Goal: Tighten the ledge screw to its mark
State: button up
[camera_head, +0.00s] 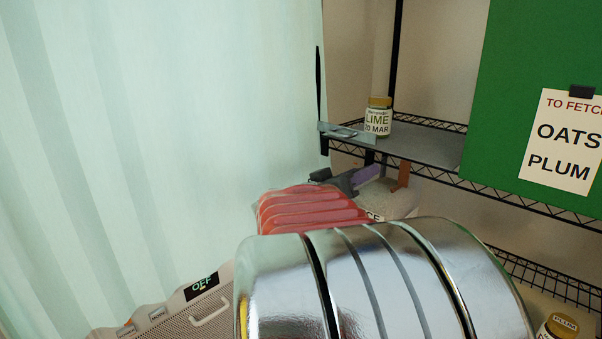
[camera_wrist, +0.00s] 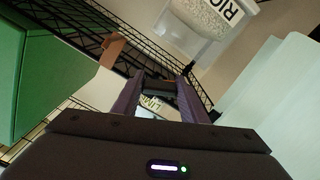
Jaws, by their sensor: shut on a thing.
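My gripper (camera_head: 376,168) reaches up to the shelf's front edge, below and right of a grey metal ledge (camera_head: 345,132). It also shows in the wrist view (camera_wrist: 163,84), where its two purple fingers close toward a small dark part at their tips. The fingers are shut on this part, which sits where the ledge screw would be. The screw's head and its mark are too small and hidden to make out. In the head view the near finger covers the contact.
A lime jar (camera_head: 378,116) stands on the shelf just behind the ledge. A brown tab (camera_head: 403,173) hangs right of my fingers. A rice container (camera_head: 392,199) is below. A green board (camera_head: 500,100) is at right, a pale curtain (camera_head: 150,130) at left. A plum jar (camera_head: 560,326) stands lower right.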

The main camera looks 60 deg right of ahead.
jog(key=m, duration=0.5)
jog(key=shift+w+f, duration=0.1)
jog(key=shift+f, duration=0.25)
jog(key=o, duration=1)
jog(key=shift+r, duration=0.2)
jog(key=shift+o, duration=0.2)
jog(key=shift+a, duration=0.1)
jog(key=w+a, duration=0.2)
jog(key=a, duration=1.1)
jog(key=shift+w+a, duration=0.15)
jog(key=shift+a, duration=0.05)
